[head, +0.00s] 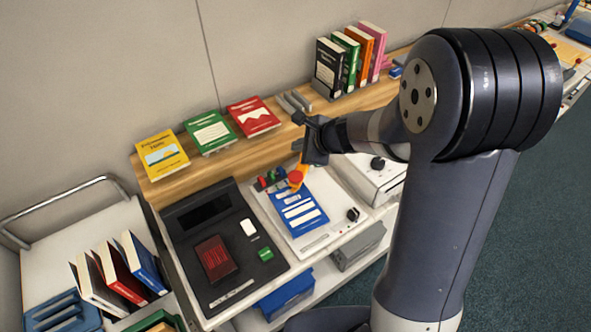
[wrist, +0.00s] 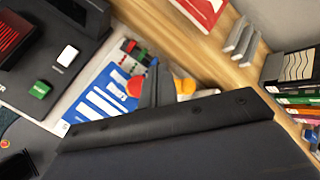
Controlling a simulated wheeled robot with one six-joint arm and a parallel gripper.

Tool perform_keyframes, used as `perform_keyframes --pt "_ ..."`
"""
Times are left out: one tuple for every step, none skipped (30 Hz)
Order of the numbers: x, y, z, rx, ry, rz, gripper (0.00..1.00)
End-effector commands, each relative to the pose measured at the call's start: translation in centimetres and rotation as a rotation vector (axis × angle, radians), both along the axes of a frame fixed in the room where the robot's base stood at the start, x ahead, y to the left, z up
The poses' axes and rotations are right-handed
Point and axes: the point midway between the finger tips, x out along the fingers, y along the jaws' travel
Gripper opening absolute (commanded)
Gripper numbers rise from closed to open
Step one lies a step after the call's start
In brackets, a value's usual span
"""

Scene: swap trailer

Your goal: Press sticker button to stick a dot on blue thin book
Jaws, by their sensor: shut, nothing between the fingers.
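The blue thin book (head: 305,220) lies flat on a white station with its white label panels facing up. It also shows in the wrist view (wrist: 92,106). A red round button (head: 296,177) on an orange mount sits at the book's far edge; it shows in the wrist view (wrist: 134,87) beside my fingers. My gripper (head: 300,150) is shut and empty, close above and behind the button. In the wrist view my fingers (wrist: 151,72) lie between the red button and an orange part (wrist: 183,84). I cannot tell whether they touch the button.
A black scanner unit (head: 185,262) stands left of the white station. Yellow, green and red books lie on the wooden ledge (head: 212,160) behind. Upright books (head: 348,60) stand at its right. A cart (head: 45,235) with books is at left.

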Motion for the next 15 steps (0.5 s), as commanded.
perform_keyframes --pt "0.0 0.0 0.0 0.000 0.000 0.000 0.00" --pt "0.0 0.0 0.0 0.000 0.000 0.000 0.00" --pt "0.0 0.0 0.0 0.000 0.000 0.000 0.00" --pt "0.0 0.0 0.0 0.000 0.000 0.000 0.00" --pt "0.0 0.0 0.0 0.000 0.000 0.000 0.00" --pt "0.0 0.0 0.0 0.000 0.000 0.000 0.00" --pt "0.0 0.0 -0.1 0.000 0.000 0.000 0.00" --pt "0.0 0.0 -0.1 0.000 0.000 0.000 0.00" --pt "0.0 0.0 -0.2 0.000 0.000 0.000 0.00" --pt "0.0 0.0 -0.3 0.000 0.000 0.000 0.00" --pt "0.0 0.0 -0.5 0.001 0.001 -0.001 0.00" --pt "0.0 0.0 -0.7 0.001 0.001 -0.001 0.00" --pt "0.0 0.0 -0.9 0.001 0.001 -0.001 0.00" --pt "0.0 0.0 -1.2 0.001 0.001 -0.001 0.00" --pt "0.0 0.0 -1.6 0.001 0.001 -0.001 0.00"
